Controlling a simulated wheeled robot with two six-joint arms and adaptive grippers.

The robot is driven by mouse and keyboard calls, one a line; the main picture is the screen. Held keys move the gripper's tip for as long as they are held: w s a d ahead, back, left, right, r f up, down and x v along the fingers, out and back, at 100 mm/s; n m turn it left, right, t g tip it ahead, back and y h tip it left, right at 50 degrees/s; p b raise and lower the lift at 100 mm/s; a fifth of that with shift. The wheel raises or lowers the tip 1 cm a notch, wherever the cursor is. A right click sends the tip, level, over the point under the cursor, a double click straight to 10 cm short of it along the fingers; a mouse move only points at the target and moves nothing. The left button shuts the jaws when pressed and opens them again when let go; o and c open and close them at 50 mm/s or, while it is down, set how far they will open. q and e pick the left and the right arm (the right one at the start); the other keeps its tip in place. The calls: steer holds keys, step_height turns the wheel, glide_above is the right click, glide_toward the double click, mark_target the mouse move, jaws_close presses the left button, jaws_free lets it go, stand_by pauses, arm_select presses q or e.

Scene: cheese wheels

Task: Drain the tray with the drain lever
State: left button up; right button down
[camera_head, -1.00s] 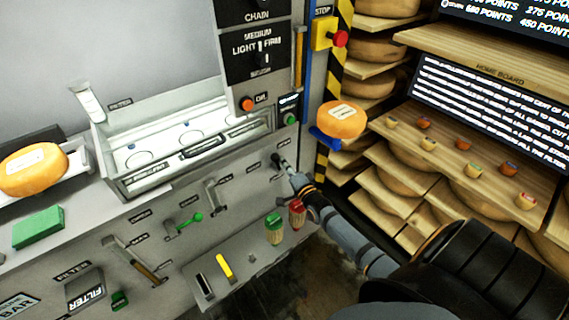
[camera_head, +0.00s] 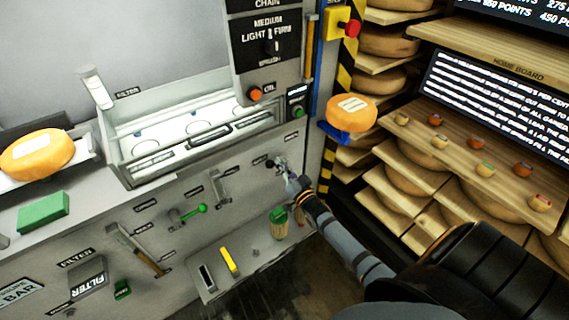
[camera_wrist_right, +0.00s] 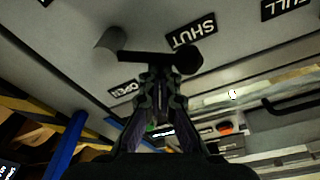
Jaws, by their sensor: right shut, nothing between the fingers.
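The white tray (camera_head: 215,131) stands on the counter in the head view, with round marks on its floor. The lever, taken as the drain lever, shows best in the right wrist view (camera_wrist_right: 142,56) as a dark bar with a round knob. The knob end lies beside the SHUT label, and the OPEN label is below the bar's other end. My right gripper (camera_head: 289,180) is at the lever on the front panel. In the wrist view its shut fingertips (camera_wrist_right: 160,78) lie against or just under the bar, with nothing between them. The left gripper is out of view.
Other panel levers, one with a green handle (camera_head: 190,215), sit left of my right arm. A lower shelf holds a green-topped container (camera_head: 279,223) and a yellow item (camera_head: 229,261). A cheese wheel (camera_head: 352,113) and a striped post (camera_head: 330,170) stand to the right.

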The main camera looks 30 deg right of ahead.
arm_select(q)
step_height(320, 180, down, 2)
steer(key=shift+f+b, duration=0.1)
steer(key=shift+b, duration=0.85)
arm_select(e)
steer(key=f+n, duration=0.1)
steer(key=n, duration=0.1)
steer(key=a+n, duration=0.1)
steer(key=f+n+y, duration=0.1)
steer(key=n, duration=0.1)
steer(key=shift+a+f+n, duration=0.3)
steer(key=shift+f, duration=0.05)
steer(key=shift+s+f, duration=0.1)
steer(key=r+p, duration=0.2)
steer(key=w+r+p, duration=0.1)
steer(key=r+p, duration=0.1)
steer(key=r, duration=0.1)
steer(key=shift+w+r, duration=0.1)
steer(key=shift+r, duration=0.1)
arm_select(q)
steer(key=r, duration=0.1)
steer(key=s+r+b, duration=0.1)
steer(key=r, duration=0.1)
arm_select(e)
steer(key=s+f, duration=0.2)
steer(key=s, duration=0.8)
steer(key=shift+s+d+f, duration=0.15)
steer(key=shift+d+f, duration=0.2)
steer(key=shift+f, duration=0.05)
